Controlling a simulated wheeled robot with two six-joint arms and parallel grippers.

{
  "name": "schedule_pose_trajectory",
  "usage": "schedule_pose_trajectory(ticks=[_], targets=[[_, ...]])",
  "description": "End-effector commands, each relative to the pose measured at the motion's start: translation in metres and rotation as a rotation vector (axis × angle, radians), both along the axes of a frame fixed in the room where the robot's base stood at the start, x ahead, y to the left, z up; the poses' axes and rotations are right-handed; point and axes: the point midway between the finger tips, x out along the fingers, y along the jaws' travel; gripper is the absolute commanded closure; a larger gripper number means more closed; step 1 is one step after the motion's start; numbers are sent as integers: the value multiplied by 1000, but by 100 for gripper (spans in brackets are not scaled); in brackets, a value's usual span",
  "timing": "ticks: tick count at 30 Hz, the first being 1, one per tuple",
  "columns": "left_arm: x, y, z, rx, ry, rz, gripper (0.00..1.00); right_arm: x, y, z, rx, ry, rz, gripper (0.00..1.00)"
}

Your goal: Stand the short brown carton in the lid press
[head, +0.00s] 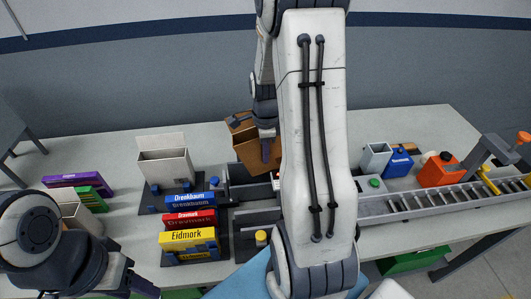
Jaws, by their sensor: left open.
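The brown carton (248,156) is tilted, with its upper part open, behind the middle of the table. My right gripper (267,150) comes down from above at its right side, with a dark finger against the carton; it appears shut on it. My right arm's white link hides the area to the right of the carton. My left gripper (143,287) is open and empty at the bottom left edge, well apart from the carton. A dark grey fixture with low walls (232,190) stands below the carton; I cannot tell whether it is the lid press.
A white open box (165,168) stands left of the carton. Blue, red and yellow labelled boxes (188,238) stand in front of it. A roller conveyor (440,200) and an orange container (438,170) are at the right.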

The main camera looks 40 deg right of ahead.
Motion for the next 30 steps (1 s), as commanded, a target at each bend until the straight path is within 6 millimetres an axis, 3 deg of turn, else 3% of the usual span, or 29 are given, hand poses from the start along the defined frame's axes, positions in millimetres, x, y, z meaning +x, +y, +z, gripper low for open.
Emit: schedule_pose_trajectory(ticks=[1, 30], targets=[[0, 0, -5, 0, 0, 0, 50, -9, 4, -17, 16, 26, -9, 100], [0, 0, -2, 0, 0, 0, 50, -1, 23, -15, 16, 29, -10, 100]])
